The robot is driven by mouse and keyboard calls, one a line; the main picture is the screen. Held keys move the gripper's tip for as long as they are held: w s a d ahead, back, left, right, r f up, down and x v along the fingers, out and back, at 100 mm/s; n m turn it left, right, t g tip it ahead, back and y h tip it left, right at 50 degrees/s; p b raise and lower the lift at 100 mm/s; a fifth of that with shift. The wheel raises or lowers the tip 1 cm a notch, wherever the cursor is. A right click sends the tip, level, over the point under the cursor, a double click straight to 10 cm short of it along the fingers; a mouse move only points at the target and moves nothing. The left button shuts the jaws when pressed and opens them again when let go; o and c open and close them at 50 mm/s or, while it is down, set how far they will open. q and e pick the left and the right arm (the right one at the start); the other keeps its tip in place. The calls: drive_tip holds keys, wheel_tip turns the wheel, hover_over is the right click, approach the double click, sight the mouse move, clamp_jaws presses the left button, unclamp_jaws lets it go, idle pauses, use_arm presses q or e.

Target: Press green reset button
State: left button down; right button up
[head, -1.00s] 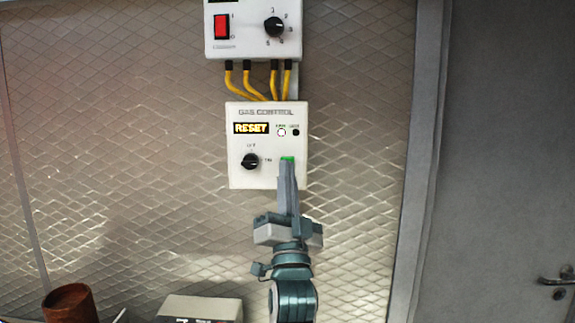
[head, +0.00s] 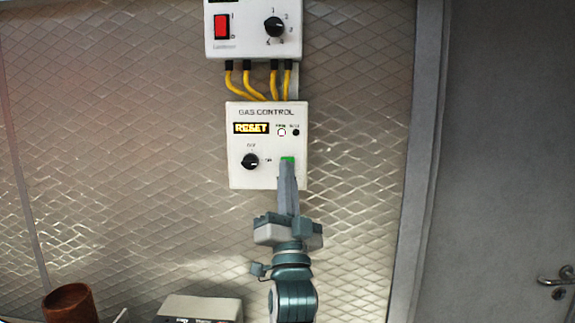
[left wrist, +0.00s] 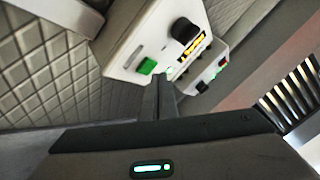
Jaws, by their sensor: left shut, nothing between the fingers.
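The white gas control box (head: 240,178) is on the wall, with a lit RESET display (head: 251,128) and a black knob (head: 250,161). The green reset button (head: 287,159) is at its lower right; its lower part is hidden behind my fingers in the head view. My left gripper (head: 287,168) is shut and empty, its fingertips pointing up at the button's lower edge. In the left wrist view the green button (left wrist: 147,66) shows whole, to the left of the shut fingertips (left wrist: 159,80). I cannot tell whether they touch the box. My right gripper is not in view.
Above is another white box (head: 230,44) with a red switch and black knob, joined by yellow cables (head: 248,82). A brown pot (head: 68,303) and a pale box (head: 203,307) are at the bottom. A grey door (head: 505,150) is at right.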

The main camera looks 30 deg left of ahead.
use_arm(q)
drive_tip(key=shift+w+a, duration=0.2)
drive_tip(key=shift+w, duration=0.1)
idle(0.4)
drive_tip(key=shift+w+a, duration=0.25)
drive_tip(key=shift+w, duration=0.2)
idle(1.0)
drive_tip(key=shift+s+d, duration=0.1)
drive_tip(key=shift+s, duration=0.1)
drive_tip(key=shift+s+d, duration=0.3)
drive_tip(key=shift+s, duration=0.25)
idle(0.4)
drive_tip(key=shift+s+d+p, duration=0.2)
drive_tip(key=shift+s+d, duration=0.25)
drive_tip(key=shift+s, duration=0.25)
drive_tip(key=shift+s+d+p, duration=0.2)
drive_tip(key=shift+s+d, duration=0.25)
drive_tip(key=shift+s, duration=0.3)
drive_tip(key=shift+s+d+p, duration=0.2)
drive_tip(key=shift+s+d, duration=0.25)
drive_tip(key=shift+s, duration=0.25)
drive_tip(key=shift+w, duration=0.1)
